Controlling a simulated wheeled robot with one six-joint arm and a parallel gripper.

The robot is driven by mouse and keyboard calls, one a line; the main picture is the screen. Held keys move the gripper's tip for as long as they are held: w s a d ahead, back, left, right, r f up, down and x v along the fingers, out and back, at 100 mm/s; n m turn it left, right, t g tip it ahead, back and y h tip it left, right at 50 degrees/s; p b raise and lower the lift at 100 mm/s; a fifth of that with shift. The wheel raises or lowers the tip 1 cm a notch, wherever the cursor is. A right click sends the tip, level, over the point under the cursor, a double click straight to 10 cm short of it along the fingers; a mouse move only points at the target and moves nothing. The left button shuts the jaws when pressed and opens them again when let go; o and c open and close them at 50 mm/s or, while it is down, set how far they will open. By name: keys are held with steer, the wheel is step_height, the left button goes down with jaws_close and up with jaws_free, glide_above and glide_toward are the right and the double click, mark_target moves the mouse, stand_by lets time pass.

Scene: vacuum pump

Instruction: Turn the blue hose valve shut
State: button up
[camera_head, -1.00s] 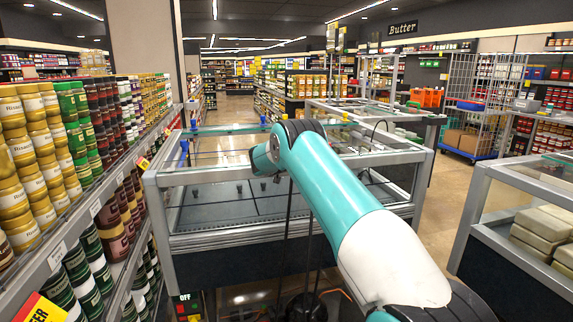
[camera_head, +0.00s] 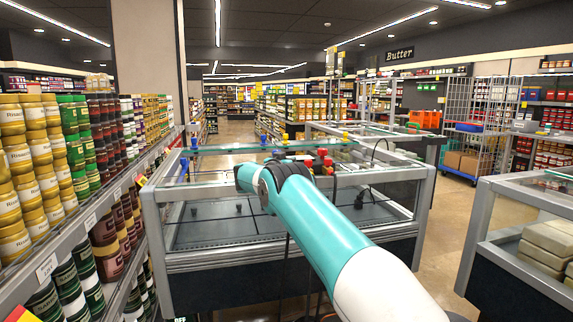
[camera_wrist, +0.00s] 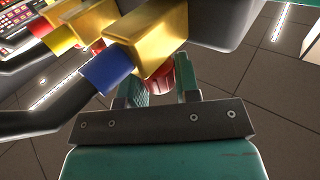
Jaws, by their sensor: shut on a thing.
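In the wrist view, my gripper (camera_wrist: 161,90) has its two green fingers on either side of a red rounded part (camera_wrist: 160,74), and it is shut on that part. The red part sits beside a gold block with a blue end (camera_wrist: 107,69), the blue-marked valve. The block covers part of the red piece, so its full shape and turn are hidden. In the head view, my arm hides the gripper, while red knobs (camera_head: 323,153) show just behind the arm.
A glass-topped chest (camera_head: 275,240) stands ahead, with small blue and yellow knobs along its far rail. A shelf of jars (camera_head: 38,150) runs along the left. Another glass case (camera_head: 520,230) stands at the right. A dark curved bar (camera_wrist: 45,122) is near my gripper at left.

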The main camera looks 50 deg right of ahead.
steer(key=o, duration=0.9)
steer(key=shift+s+d, duration=0.1)
steer(key=shift+d, duration=0.05)
steer(key=shift+a, duration=0.55)
steer(key=b+v, duration=0.4)
steer(key=v, duration=1.2)
steer(key=shift+s+a, duration=0.15)
steer(key=shift+s, duration=0.1)
steer(key=shift+a, duration=0.1)
